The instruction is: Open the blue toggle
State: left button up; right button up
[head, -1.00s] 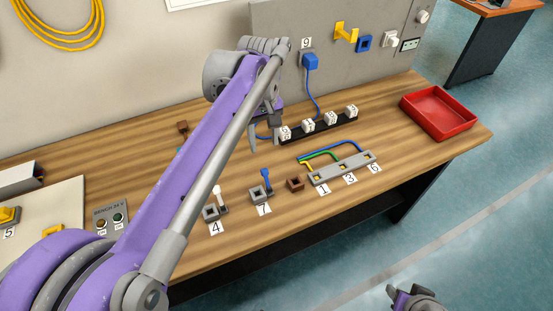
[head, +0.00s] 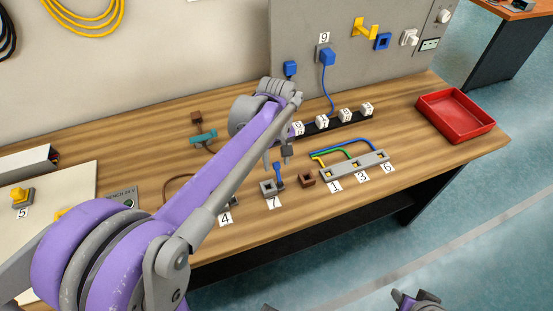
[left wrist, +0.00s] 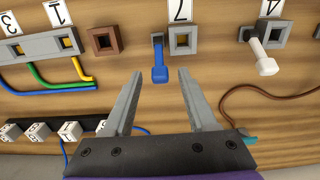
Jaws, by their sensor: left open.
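The blue toggle (head: 278,176) is a lever beside a grey square block (head: 268,188) above the label 7. In the left wrist view the blue toggle (left wrist: 158,62) shows left of the grey block (left wrist: 183,40), its knob toward the gripper. My left gripper (head: 278,158) is open just behind the toggle. In the wrist view, the fingertips of the left gripper (left wrist: 160,74) lie either side of the knob, with a gap on both sides; I cannot tell whether they reach its depth. My right gripper (head: 416,300) shows only partly at the bottom edge.
A brown block (head: 306,178) stands close beside the toggle. The grey socket strip (head: 352,168) with coloured wires is to the right. A white lever (left wrist: 265,58) is at label 4. White cubes (head: 322,121) stand on a black strip behind. A red tray (head: 455,115) is far right.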

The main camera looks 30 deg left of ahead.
aim_at(279, 174)
pick_arm(q)
grip_shut()
jog(key=shift+d+r, duration=0.1)
jog(key=shift+s+d+r+t+y+p, duration=0.25)
jog(key=shift+s+d+t+y+p, duration=0.1)
jog(key=shift+s+d+t+y, duration=0.6)
jog(key=shift+s+d+f+t+y, duration=0.1)
jog(key=shift+s+d+t+y, duration=0.1)
jog(key=shift+d+t+y, duration=0.3)
jog(key=shift+s+d+t+y, duration=0.2)
jog(key=shift+t+y, duration=0.25)
jog(key=shift+y, duration=0.3)
jog(key=s+d+t+y, duration=0.1)
jog(key=d+f+t+y+b, duration=0.1)
jog(key=y, duration=0.1)
jog(key=shift+s+t, duration=0.4)
jog(key=shift+s+d+f+b, duration=0.4)
jog(key=shift+s+d+f, duration=0.1)
jog(key=shift+s+f, duration=0.1)
grip_release()
